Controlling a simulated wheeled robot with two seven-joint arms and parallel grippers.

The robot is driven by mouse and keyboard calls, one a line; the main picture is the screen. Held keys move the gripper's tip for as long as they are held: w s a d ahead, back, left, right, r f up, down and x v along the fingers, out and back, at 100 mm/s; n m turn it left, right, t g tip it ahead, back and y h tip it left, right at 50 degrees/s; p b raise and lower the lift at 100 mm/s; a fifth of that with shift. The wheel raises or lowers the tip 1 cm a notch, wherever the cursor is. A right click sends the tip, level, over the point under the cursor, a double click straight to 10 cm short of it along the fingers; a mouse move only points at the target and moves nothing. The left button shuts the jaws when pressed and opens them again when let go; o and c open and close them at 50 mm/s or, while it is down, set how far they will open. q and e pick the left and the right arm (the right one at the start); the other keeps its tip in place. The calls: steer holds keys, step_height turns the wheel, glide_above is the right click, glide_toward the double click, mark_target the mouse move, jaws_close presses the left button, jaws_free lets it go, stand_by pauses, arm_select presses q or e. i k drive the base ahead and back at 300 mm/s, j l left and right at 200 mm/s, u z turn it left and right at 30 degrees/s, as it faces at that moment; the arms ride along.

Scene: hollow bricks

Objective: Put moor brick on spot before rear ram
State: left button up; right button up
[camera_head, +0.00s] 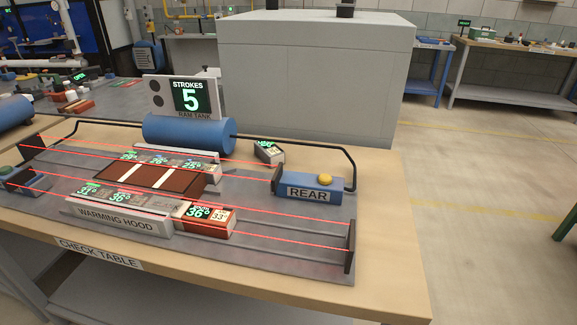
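The blue rear ram (325,187), labelled REAR and with a yellow button on top, sits at the right of the grey plate. Its dark face plate points left, and the plate area before it (245,188) looks bare. A red-brown brick (210,224) with green readouts lies at the right end of the warming hood; its small name may read MOOR, but I cannot be sure. Another brick (268,152), greyish with a green readout, lies on the table behind the ram. Neither of my grippers is in view.
The warming hood (117,222) and a row of bricks with readouts (165,164) occupy the plate's left and middle. Red lines cross the plate. A blue ram tank (188,133) with black pipes and a STROKES 5 display (190,96) stands behind. A dark end plate (350,245) stands front right.

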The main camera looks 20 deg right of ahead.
mark_target(245, 185)
steer(key=k+l, duration=0.2)
steer(key=l, duration=0.15)
steer(key=k+l, duration=0.2)
steer(key=l, duration=0.2)
steer(key=k+l, duration=0.2)
steer(key=l, duration=0.15)
steer(key=k+l, duration=0.15)
steer(key=l, duration=0.25)
steer(key=i+l, duration=0.1)
steer(key=l, duration=0.55)
steer(key=i+l, duration=0.1)
steer(key=l, duration=0.5)
steer(key=i+l+u, duration=0.1)
steer(key=l, duration=0.55)
steer(key=i+l, duration=0.15)
steer(key=l, duration=0.2)
steer(key=i+l, duration=0.1)
steer(key=l, duration=0.25)
steer(key=i+l, duration=0.15)
steer(key=l, duration=0.2)
steer(key=i+l, duration=0.1)
steer(key=l, duration=0.25)
steer(key=i+l, duration=0.15)
steer(key=l, duration=0.2)
